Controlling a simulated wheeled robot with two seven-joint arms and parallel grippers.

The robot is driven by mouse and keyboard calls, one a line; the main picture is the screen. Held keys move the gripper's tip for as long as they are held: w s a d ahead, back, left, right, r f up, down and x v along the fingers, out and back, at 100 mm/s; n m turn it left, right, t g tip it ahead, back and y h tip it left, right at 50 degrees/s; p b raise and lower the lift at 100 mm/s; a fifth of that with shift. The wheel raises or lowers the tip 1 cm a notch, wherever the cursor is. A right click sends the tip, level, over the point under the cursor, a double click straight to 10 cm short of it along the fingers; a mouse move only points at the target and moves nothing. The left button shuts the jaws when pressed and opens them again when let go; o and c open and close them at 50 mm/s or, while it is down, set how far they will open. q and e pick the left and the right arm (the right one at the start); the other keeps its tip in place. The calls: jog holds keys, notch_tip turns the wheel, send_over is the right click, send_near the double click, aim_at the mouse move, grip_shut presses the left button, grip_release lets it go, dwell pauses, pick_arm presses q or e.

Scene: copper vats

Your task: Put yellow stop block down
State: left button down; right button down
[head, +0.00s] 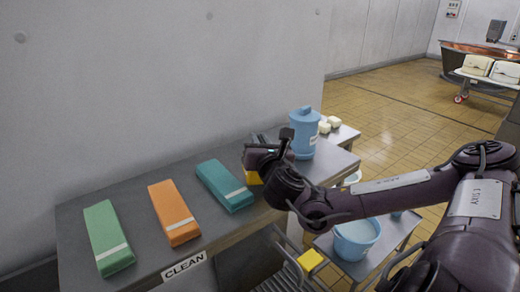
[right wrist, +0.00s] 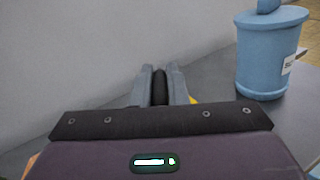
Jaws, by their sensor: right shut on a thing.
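The yellow stop block (head: 253,178) shows in part below and behind my right gripper (head: 261,140), at the right part of the grey counter. In the right wrist view the fingers of my right gripper (right wrist: 161,86) are closed around a dark upright piece, and a bit of yellow (right wrist: 194,100) shows just right of them. The gripper is shut on the block, seemingly by this dark part. Most of the block is hidden by my gripper and wrist, so I cannot tell whether it touches the counter. My left gripper is not in view.
Green (head: 108,238), orange (head: 173,213) and teal (head: 225,185) blocks lie on the counter (head: 140,271), left of my gripper. A blue lidded canister (head: 305,134) stands close on its right. Below are another yellow piece (head: 310,259) and a blue bucket (head: 356,238). A wall runs behind.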

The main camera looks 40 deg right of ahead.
notch_tip(320, 180, up, 17)
jog(key=p, duration=0.7)
